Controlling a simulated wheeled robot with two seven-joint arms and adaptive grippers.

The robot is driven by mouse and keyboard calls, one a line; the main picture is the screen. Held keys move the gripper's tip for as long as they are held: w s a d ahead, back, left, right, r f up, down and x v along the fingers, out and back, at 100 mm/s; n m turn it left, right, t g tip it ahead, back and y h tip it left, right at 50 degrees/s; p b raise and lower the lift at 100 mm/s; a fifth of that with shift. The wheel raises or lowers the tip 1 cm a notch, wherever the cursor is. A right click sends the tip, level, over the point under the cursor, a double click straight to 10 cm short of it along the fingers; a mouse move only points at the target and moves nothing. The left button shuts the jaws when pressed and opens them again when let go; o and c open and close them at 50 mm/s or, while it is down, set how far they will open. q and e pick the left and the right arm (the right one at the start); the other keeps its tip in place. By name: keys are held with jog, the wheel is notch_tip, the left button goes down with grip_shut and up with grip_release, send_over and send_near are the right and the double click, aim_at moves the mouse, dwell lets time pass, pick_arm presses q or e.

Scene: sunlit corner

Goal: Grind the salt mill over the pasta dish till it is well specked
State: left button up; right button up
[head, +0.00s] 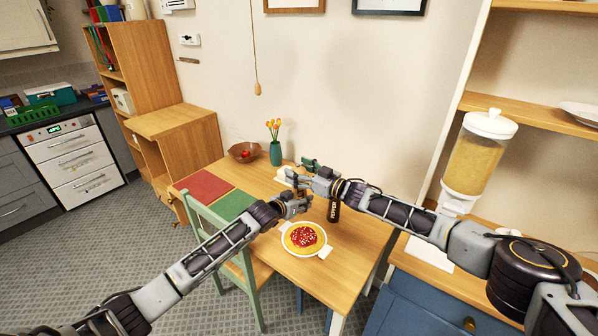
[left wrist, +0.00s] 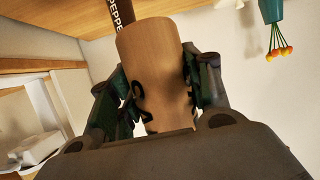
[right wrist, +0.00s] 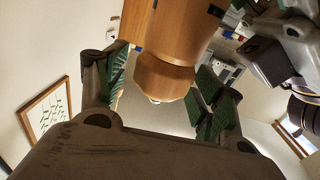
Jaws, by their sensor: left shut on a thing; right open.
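The salt mill (left wrist: 158,70) is a light wooden cylinder with dark letters. My left gripper (head: 298,204) is shut on its body, just behind the pasta. My right gripper (head: 298,172) is open above it, its fingers either side of the mill's rounded wooden top in the right wrist view (right wrist: 165,78), with gaps showing. The pasta dish (head: 286,244) is white with two handles and stands on the table below and in front of the grippers. Its yellow pasta has red sauce with pale specks. The grippers hide most of the mill in the head view.
A dark pepper mill (head: 333,211) stands close to the right of the grippers. A teal vase (head: 275,154) with flowers and a bowl (head: 243,152) stand at the back. Red (head: 204,185) and green (head: 232,205) placemats lie left. A green chair (head: 243,262) stands at the table's left edge.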

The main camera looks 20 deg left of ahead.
jog(key=c, duration=1)
jog(key=shift+c, duration=0.2)
jog(key=shift+s+a+f+m+t+h, duration=0.1)
jog(key=shift+s+a+m+t+h, duration=0.1)
jog(key=shift+m+t, duration=0.3)
jog(key=shift+s+a+m+t+h, duration=0.1)
jog(key=shift+m+t+h, duration=0.15)
jog(key=shift+t, duration=0.45)
jog(key=shift+s+a+r+m+t+h, duration=0.1)
jog(key=shift+a+r+m+t+h, duration=0.1)
jog(key=shift+m+t+h, duration=0.35)
jog(key=shift+s+a+r+m+t+h, duration=0.1)
jog(key=shift+a+r+m+t+h, duration=0.15)
jog(key=shift+t, duration=0.5)
jog(key=shift+w+d+r+m+t+h, duration=0.15)
jog(key=shift+m+t+h, duration=0.4)
jog(key=shift+m+t, duration=0.2)
jog(key=shift+w+d+m+t+h, duration=0.25)
jog(key=shift+d+m+t+h, duration=0.2)
jog(key=shift+h, duration=0.15)
jog(key=shift+f, duration=0.2)
